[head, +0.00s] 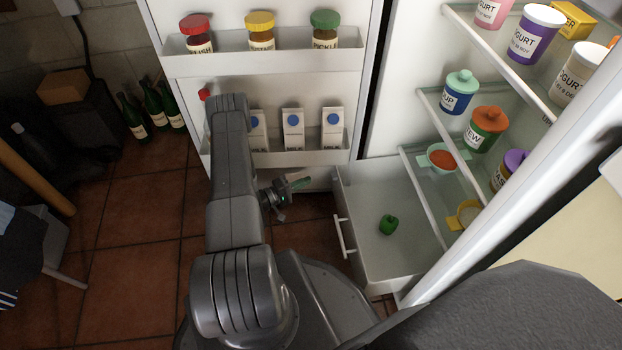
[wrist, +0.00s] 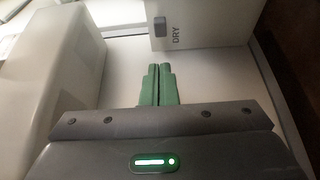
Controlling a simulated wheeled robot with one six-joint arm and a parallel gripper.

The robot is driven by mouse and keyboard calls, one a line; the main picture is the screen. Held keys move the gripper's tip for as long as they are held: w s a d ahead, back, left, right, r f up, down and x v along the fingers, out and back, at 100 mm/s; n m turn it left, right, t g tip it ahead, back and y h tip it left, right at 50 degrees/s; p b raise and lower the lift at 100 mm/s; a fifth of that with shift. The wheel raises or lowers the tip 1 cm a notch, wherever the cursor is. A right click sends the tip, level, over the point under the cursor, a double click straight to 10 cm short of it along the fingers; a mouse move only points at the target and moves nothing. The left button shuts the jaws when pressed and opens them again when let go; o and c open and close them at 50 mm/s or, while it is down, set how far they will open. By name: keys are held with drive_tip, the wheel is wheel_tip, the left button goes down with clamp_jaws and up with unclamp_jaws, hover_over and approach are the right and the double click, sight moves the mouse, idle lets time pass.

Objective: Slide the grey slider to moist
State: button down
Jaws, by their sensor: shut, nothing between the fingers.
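The grey slider (wrist: 159,30) is a small grey piece on a white face at the top of the wrist view. The word DRY is printed beside it; no MOIST mark can be read in either view. My gripper (wrist: 159,68) is shut and empty, its two green fingers together, below and apart from the slider in the picture. In the head view my gripper (head: 302,183) is beside the open fridge drawer (head: 343,189), left of it and under the door shelves. The slider cannot be made out in the head view.
The drawer stands pulled out with a green pepper (head: 388,224) in it. The open fridge door (head: 262,85) holds jars and cartons. Glass shelves at the right hold tubs and bowls. Bottles (head: 154,108) stand by the wall at the left; tiled floor (head: 135,220) is clear there.

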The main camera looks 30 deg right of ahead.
sight(339, 181)
drive_tip(key=d+b, duration=0.2)
drive_tip(key=d, duration=0.7)
drive_tip(key=shift+w, duration=0.1)
drive_tip(key=shift+s+a, duration=0.3)
drive_tip(key=shift+s, duration=0.6)
drive_tip(key=shift+s+a, duration=0.25)
drive_tip(key=shift+s, duration=0.65)
drive_tip(key=shift+s+a, duration=0.3)
drive_tip(key=shift+s, duration=0.6)
